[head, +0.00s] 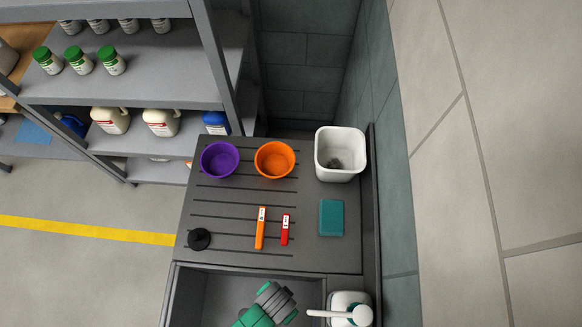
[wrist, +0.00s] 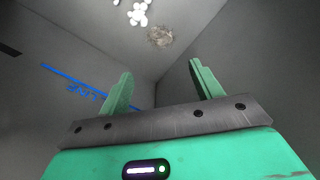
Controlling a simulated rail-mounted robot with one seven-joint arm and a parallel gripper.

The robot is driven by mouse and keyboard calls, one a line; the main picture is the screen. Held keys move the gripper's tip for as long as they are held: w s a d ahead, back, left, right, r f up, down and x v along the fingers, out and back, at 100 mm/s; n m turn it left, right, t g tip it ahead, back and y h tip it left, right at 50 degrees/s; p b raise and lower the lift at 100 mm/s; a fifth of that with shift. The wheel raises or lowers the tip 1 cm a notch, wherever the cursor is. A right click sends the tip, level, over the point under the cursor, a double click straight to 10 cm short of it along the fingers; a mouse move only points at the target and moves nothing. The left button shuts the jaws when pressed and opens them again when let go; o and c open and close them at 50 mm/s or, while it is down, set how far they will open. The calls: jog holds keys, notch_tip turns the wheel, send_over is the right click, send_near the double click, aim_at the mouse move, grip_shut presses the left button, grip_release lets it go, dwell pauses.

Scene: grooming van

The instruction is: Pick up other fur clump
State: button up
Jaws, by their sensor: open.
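A brownish, wispy fur clump (wrist: 160,36) lies on the grey basin floor in the wrist view, beyond my fingertips. My gripper (wrist: 158,68) is open, with its two green fingers apart and nothing between them. The clump is ahead of the gap between the fingers and not touched. In the head view my green and grey arm end (head: 265,306) reaches into the basin (head: 215,290), and the fingers and this clump are hidden or out of frame. A dark clump (head: 333,163) sits inside the white bin (head: 340,145).
White round blobs (wrist: 135,11) lie close to the clump. Basin walls rise around my gripper, one with a blue line (wrist: 72,80). A white pump bottle (head: 350,312) stands right of the basin. The ribbed counter behind holds bowls, a black plug-like piece and a teal block.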

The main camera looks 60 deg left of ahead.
notch_tip(320, 180, down, 8)
jog(key=b, duration=0.5)
jog(key=shift+w, duration=0.1)
notch_tip(320, 180, down, 8)
jog(key=b, duration=0.3)
jog(key=shift+a+r, duration=0.1)
jog(key=shift+r, duration=0.05)
jog(key=c, duration=1.1)
